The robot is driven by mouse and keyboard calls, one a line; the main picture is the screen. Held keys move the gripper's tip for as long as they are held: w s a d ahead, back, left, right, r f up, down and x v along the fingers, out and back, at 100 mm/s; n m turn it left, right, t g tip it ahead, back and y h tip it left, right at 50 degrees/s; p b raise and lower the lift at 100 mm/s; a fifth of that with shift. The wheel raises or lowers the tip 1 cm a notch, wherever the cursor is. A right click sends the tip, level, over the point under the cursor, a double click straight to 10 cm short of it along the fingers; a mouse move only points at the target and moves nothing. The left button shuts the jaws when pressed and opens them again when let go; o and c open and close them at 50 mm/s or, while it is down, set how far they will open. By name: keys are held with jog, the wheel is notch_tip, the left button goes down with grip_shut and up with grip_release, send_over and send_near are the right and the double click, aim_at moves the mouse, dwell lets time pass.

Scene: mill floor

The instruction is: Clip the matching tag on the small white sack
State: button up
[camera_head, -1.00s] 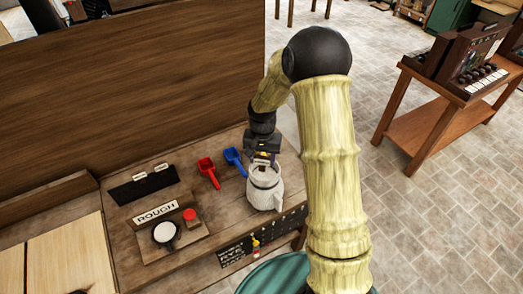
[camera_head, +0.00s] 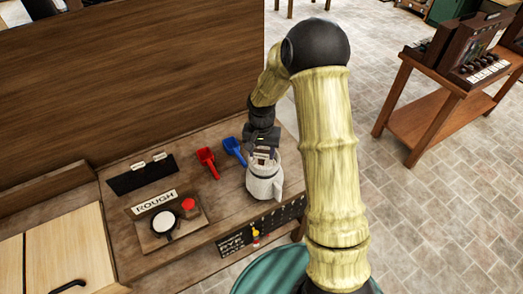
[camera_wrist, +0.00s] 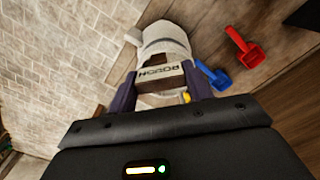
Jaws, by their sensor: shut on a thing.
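The small white sack (camera_head: 264,185) stands upright near the right end of the bench. My gripper (camera_head: 263,152) is directly above its top. In the wrist view my gripper (camera_wrist: 160,84) is shut on a brown tag (camera_wrist: 162,75) with a white label reading ROUGH. The tag lies across the sack's upper part in that view, and the sack (camera_wrist: 165,38) extends beyond it. I cannot tell whether the tag grips the cloth. A dark rack (camera_head: 142,176) at the back of the bench bears two other small white-labelled tags.
Red (camera_head: 207,163) and blue (camera_head: 235,150) scoops lie beside the sack. A tall wooden panel (camera_head: 130,80) backs the bench.

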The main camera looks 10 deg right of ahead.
aim_at(262, 158)
jog(key=shift+f+b, duration=0.65)
jog(key=shift+f, duration=0.5)
jog(key=shift+f+b, duration=0.55)
jog(key=shift+f, duration=0.1)
dwell(0.6)
jog(key=shift+f+b, duration=0.9)
jog(key=shift+f, duration=0.35)
jog(key=o, duration=1)
jog(key=shift+o, duration=0.2)
jog(key=shift+r, duration=0.15)
notch_tip(262, 158, up, 17)
jog(key=b, duration=0.3)
